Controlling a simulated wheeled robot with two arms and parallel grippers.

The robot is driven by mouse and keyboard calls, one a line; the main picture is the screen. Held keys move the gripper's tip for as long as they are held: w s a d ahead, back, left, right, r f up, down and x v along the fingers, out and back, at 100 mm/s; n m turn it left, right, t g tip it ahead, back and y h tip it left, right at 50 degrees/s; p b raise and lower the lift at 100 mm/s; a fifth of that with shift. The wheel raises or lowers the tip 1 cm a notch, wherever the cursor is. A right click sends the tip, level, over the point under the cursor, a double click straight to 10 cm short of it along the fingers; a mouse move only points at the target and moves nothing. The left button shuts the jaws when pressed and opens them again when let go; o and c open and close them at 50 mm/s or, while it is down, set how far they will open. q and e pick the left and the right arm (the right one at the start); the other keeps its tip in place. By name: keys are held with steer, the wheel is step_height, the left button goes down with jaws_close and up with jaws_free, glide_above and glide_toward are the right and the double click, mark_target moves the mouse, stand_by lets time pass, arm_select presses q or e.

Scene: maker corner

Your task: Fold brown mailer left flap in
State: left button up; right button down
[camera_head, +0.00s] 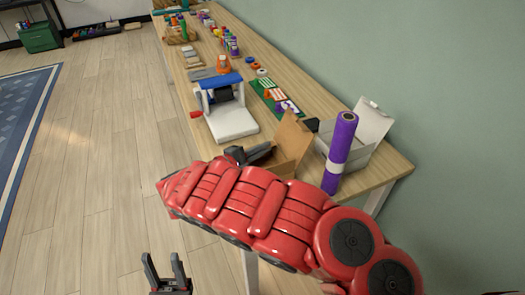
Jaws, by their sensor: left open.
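The brown mailer (291,141) is an open cardboard box near the front end of the wooden table. One brown panel stands up tilted; the lower part of the box is hidden behind my red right arm. I cannot tell which flap this panel is. My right gripper (258,151) is at the mailer's left side, close to the cardboard. Its fingers are partly hidden, so its opening and any contact are unclear. My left gripper (165,270) is low at the bottom of the picture, over the floor, open and empty, away from the mailer.
A purple roll (339,153) stands right of the mailer, in front of a white open box (362,130). A white and blue machine (227,108) stands to the left. Cards on a green mat (276,98) and several bottles lie farther back on the table (285,68). The floor at left is clear.

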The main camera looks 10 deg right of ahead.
stand_by(0.3)
steer(key=c, duration=1.1)
jaws_free()
steer(key=v, duration=1.7)
steer(key=shift+s+a, duration=0.15)
steer(key=shift+s, duration=0.05)
